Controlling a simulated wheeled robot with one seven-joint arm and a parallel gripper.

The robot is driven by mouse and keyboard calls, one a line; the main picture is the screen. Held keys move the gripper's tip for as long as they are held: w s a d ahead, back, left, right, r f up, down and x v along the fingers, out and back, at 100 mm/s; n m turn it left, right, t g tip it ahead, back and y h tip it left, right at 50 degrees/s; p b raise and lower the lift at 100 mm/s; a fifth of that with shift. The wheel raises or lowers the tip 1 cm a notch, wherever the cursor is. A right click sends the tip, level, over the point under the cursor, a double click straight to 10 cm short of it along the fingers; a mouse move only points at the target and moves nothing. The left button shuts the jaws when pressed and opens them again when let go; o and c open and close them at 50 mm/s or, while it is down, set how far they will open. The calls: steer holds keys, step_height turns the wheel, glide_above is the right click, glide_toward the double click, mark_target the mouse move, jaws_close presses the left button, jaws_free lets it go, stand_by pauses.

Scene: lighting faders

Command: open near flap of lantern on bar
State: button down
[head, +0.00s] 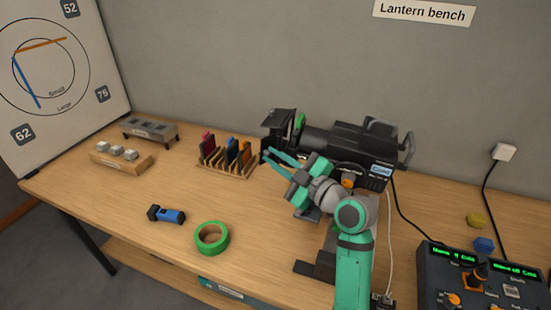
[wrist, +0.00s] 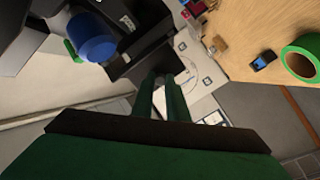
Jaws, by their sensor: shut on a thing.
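The black lantern (head: 350,142) stands at the back of the bench, with its front end and flaps facing left. Its near flap (head: 273,146) is a dark plate at that front end, partly hidden by my fingers in the head view. In the wrist view a dark flap (wrist: 143,60) reaches to my fingertips. My gripper (head: 268,156) comes from the right, its green fingers close together. The fingers also show in the wrist view (wrist: 160,82), shut on the flap's edge. The flap's exact angle is hard to tell.
A rack of coloured gels (head: 228,155) stands just left of the lantern front. Green tape (head: 211,238) and a blue torch (head: 167,215) lie on the front of the bench. A fader console (head: 470,280) is at the right.

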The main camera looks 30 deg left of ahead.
steer(key=shift+s+a, duration=0.1)
steer(key=a+m+t+h, duration=0.7)
steer(key=m+t+h, duration=0.5)
steer(key=m+h, duration=0.4)
steer(key=shift+w+a+r+h, duration=0.25)
steer(key=shift+r+h, duration=0.05)
steer(key=shift+h, duration=0.7)
steer(key=shift+w, duration=0.1)
steer(key=c, duration=1.7)
jaws_free()
steer(key=shift+c, duration=0.2)
